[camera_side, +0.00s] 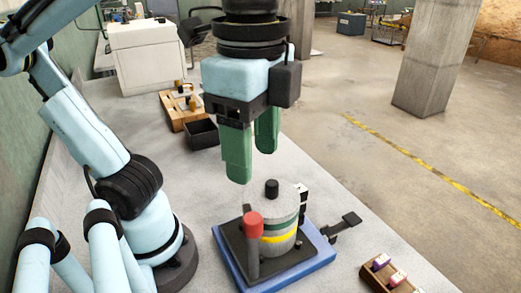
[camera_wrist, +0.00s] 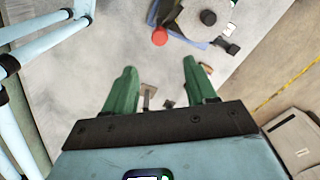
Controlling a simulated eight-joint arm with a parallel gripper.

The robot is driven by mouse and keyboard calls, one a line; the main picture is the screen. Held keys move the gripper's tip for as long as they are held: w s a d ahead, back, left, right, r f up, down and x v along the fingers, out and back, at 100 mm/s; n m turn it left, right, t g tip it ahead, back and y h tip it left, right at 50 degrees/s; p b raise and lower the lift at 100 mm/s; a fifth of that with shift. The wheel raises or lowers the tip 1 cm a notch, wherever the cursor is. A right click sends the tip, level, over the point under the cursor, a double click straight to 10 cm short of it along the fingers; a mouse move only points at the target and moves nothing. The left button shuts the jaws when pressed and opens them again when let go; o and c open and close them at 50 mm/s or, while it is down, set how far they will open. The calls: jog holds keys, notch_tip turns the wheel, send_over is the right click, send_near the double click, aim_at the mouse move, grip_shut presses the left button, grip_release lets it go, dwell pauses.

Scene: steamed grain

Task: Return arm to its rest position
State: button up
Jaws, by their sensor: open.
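My gripper (camera_side: 252,155) has green fingers and hangs above the table in the side view, empty. Its two fingers stand apart in the wrist view (camera_wrist: 160,82). Below it and a little to the right, apart from it, a round grey cooker (camera_side: 282,215) with a black lid knob and coloured bands sits on a black plate and blue base (camera_side: 312,262). A red-capped post (camera_side: 253,226) stands at its front left. In the wrist view the cooker's lid (camera_wrist: 205,18) and the red cap (camera_wrist: 159,37) show at the top.
A wooden tray with small coloured items (camera_side: 390,278) lies at the lower right. A black open box (camera_side: 201,134) and a wooden rack (camera_side: 180,108) stand behind my gripper. A wall (camera_side: 62,75) runs along the left.

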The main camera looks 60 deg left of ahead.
dwell(0.3)
jog(key=w+a+f+n+t, duration=0.1)
jog(key=w+f, duration=0.1)
jog(key=w+a+f+n+t, duration=0.1)
jog(key=w+f+n, duration=0.1)
jog(key=w, duration=0.1)
jog(key=w+a+f+n+t, duration=0.1)
jog(key=w+a+f, duration=0.1)
jog(key=w+f, duration=0.1)
jog(key=shift+w+a+n+h, duration=0.1)
jog(key=shift+w+n+h, duration=0.05)
jog(key=shift+n+h, duration=0.15)
jog(key=w+a+f+n+t, duration=0.4)
jog(key=w+a+f+n, duration=0.1)
jog(key=a+f, duration=0.3)
jog(key=shift+w+a+n, duration=0.25)
jog(key=shift+a+n, duration=0.4)
jog(key=shift+n, duration=0.15)
